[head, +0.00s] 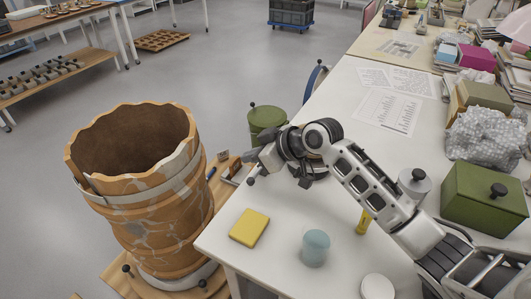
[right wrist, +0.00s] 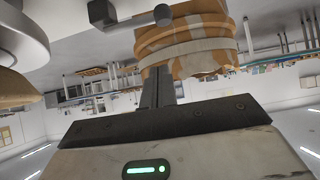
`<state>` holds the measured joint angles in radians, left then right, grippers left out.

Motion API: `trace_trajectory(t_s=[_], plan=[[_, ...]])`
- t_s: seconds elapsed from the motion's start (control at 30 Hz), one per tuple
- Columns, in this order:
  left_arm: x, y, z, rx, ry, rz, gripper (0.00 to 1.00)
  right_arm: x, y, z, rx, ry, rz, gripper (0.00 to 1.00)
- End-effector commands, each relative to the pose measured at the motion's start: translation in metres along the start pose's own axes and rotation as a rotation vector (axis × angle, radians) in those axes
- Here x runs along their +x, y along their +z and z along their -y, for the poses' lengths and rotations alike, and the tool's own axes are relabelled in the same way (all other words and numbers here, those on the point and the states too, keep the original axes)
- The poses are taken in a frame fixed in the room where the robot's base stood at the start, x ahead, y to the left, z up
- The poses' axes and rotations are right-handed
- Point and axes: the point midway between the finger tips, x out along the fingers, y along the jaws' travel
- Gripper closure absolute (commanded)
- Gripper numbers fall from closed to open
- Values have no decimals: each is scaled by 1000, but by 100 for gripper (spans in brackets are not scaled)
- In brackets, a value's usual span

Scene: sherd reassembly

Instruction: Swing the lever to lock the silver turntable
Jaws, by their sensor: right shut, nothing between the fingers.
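The silver turntable (head: 172,281) shows as a pale metal rim under a large cracked orange vessel (head: 150,225) at the lower left of the head view. Small black knobs (head: 126,269) stand beside the rim; I cannot tell which, if any, belongs to the lever. My right gripper (head: 252,166) is shut and empty, right of the vessel above the table's left edge. In the right wrist view its fingers (right wrist: 157,88) are together, with the vessel (right wrist: 185,45) behind them. A dark bar with a rounded end (right wrist: 162,15) crosses the top there; I cannot tell whether it is the lever.
The white table (head: 280,215) holds a yellow block (head: 249,228), a light blue cup (head: 315,248), a yellow tube (head: 364,222) and a green box (head: 485,198). A green lidded container (head: 267,119) stands behind my right gripper. Open floor lies behind the vessel.

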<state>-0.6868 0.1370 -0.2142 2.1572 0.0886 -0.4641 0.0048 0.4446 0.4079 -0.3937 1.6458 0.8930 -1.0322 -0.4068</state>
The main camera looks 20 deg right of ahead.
Motion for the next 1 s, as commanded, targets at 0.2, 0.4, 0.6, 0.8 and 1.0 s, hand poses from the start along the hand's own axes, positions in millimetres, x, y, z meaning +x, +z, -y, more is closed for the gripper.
trace_trajectory(t_s=[0.2,0.4,0.6,0.8,1.0], plan=[[0,-2,0,-3,2,-7,64,32,10,0,2,1,5,100],[-1,-4,0,0,0,-6,64,23,32,0,-1,1,1,100],[-1,-3,0,1,0,-3,64,21,38,0,-2,1,1,100],[-1,-1,0,1,-1,0,64,21,38,0,-2,1,0,100],[-1,-2,0,1,-1,1,64,20,38,0,-2,1,1,100]])
